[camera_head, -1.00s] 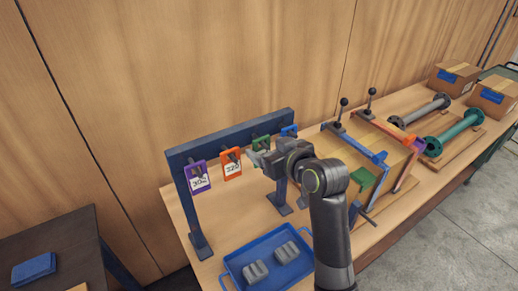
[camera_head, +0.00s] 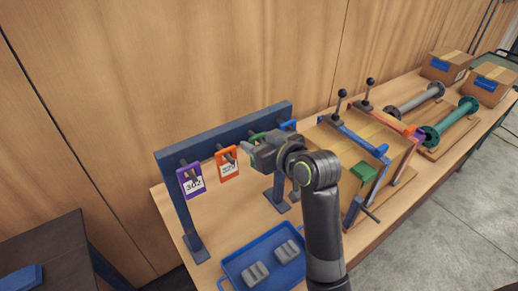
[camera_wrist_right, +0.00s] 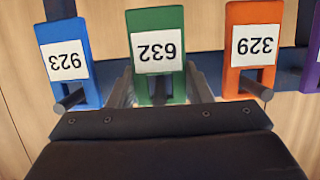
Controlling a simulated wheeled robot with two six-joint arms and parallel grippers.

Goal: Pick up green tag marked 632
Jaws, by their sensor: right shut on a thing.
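The green tag marked 632 (camera_wrist_right: 158,52) is in the middle of the right wrist view, its number upside down there. My right gripper (camera_wrist_right: 161,86) is shut on it, with one finger along each side of its slotted end. In the head view the green tag (camera_head: 256,137) shows only as a small patch at the rack, mostly hidden behind my right gripper (camera_head: 250,147). Whether it still rests on its peg is hidden. My left gripper is not in view.
The orange tag 329 (camera_wrist_right: 253,46) and blue tag 923 (camera_wrist_right: 66,60) hang close on either side. A purple tag (camera_head: 190,180) hangs at the left of the dark blue rack (camera_head: 175,205). A blue tray (camera_head: 232,267) with grey blocks stands in front.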

